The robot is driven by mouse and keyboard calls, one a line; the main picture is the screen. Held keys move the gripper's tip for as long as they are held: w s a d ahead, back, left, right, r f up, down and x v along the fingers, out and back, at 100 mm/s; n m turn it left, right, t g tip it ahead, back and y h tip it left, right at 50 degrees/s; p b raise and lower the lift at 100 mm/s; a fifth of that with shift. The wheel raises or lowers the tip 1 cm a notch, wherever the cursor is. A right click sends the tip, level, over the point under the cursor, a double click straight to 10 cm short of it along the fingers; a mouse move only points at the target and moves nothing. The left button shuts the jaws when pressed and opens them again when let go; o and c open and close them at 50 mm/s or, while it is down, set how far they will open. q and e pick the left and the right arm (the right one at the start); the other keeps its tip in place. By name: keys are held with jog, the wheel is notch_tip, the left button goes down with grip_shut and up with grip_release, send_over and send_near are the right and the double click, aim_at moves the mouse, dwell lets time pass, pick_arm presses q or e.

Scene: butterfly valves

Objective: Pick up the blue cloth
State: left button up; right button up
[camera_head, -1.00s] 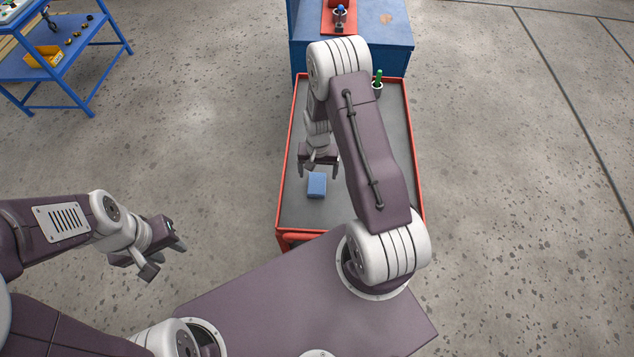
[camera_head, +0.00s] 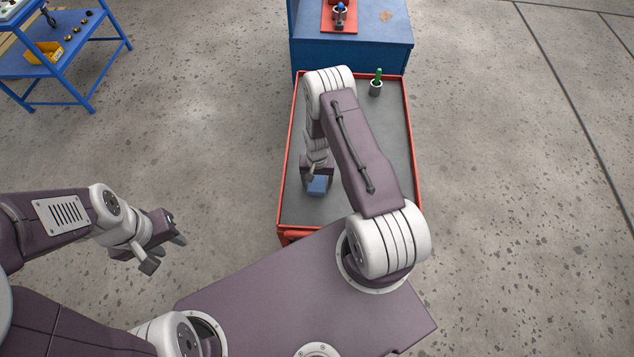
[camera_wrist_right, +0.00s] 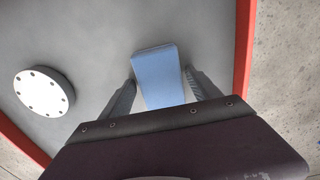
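The blue cloth (camera_head: 318,186) is a small folded block on the grey top of the red-rimmed cart (camera_head: 345,215). In the right wrist view the cloth (camera_wrist_right: 158,75) lies between the two fingers, with a gap on each side. My right gripper (camera_head: 317,177) is open just above the cloth and hides part of it; its fingers also show in the right wrist view (camera_wrist_right: 160,88). My left gripper (camera_head: 165,252) is open and empty over the floor, left of the cart.
A round white flange (camera_wrist_right: 44,92) lies on the cart in the right wrist view. A grey cup with a green item (camera_head: 376,84) stands at the cart's far right. A blue cabinet (camera_head: 350,58) stands behind the cart. A blue shelf (camera_head: 70,60) is at the far left.

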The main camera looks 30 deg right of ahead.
aim_at(317, 180)
jog(key=c, duration=0.9)
jog(key=shift+c, duration=0.2)
jog(key=shift+r, duration=0.65)
notch_tip(317, 180, up, 3)
jog(key=shift+w+f+b, duration=0.1)
jog(key=shift+b, duration=0.65)
jog(key=w+d+r+b, duration=0.4)
jog(key=w+d+r, duration=0.3)
jog(key=w, duration=0.1)
jog(key=shift+w+d, duration=0.3)
